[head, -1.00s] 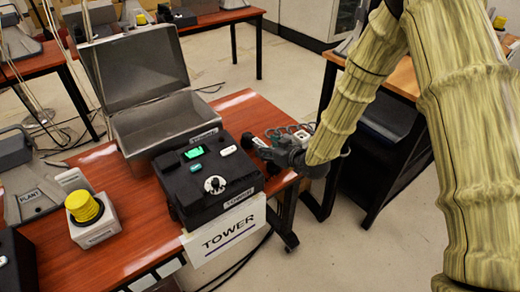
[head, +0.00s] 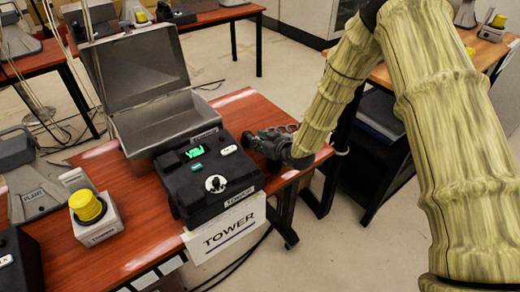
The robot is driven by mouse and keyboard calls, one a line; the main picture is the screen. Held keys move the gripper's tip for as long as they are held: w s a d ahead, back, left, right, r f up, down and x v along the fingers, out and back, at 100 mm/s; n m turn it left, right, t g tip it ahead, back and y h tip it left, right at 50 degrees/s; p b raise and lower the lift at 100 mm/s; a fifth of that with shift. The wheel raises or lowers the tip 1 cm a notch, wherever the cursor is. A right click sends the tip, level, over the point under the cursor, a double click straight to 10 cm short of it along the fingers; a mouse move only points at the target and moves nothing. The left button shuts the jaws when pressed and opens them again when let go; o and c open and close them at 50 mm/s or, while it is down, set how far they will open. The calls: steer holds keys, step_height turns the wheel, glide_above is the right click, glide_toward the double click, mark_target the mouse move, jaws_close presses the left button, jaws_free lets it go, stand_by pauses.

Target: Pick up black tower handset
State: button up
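The black TOWER phone unit (head: 215,208) sits on the red-brown table, with a lit green display, a round dial and several small labelled keys on top. A white TOWER sign (head: 228,232) hangs at the table's front edge below it. My gripper (head: 255,143) is at the unit's back right corner, low beside its right side. Its dark fingers blend with the black unit, so I cannot tell whether they are open or shut, or touching it. I cannot make out a separate black handset; the gripper hides part of that side.
An open grey metal case (head: 165,125) stands just behind the unit. A grey box with a yellow button (head: 88,207) is to the left. A grey PLANT unit (head: 38,190) is further left. The red-brown table (head: 120,255) has bare space at front left.

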steer(key=c, duration=0.3)
jaws_close()
